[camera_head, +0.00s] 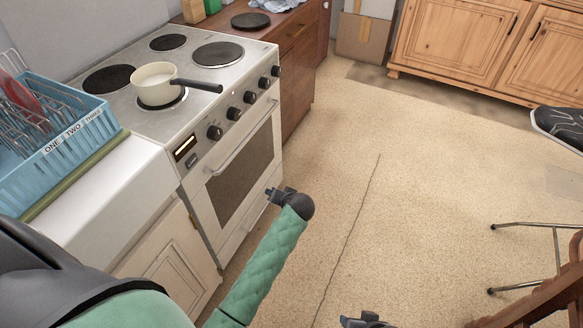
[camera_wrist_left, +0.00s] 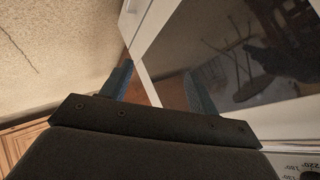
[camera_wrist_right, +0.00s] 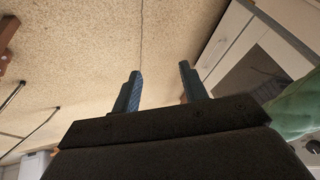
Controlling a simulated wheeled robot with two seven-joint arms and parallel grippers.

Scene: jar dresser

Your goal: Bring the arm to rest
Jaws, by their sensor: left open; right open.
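My left arm, in a green quilted sleeve, reaches up from the bottom left in the head view. Its gripper (camera_head: 276,193) is in front of the stove's lower front. In the left wrist view the two fingers of this gripper (camera_wrist_left: 160,82) stand apart with nothing between them, facing the oven door. My right gripper (camera_head: 365,321) shows only in part at the bottom edge of the head view, over the floor. In the right wrist view its fingers (camera_wrist_right: 160,82) stand apart and empty above the floor.
A white stove (camera_head: 230,130) with a cream pan (camera_head: 155,88) stands at the left, beside a blue dish rack (camera_head: 75,140). A wooden cabinet (camera_head: 480,45) is at the back. A wooden chair (camera_head: 555,290) is at the lower right. The middle floor (camera_head: 420,180) is clear.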

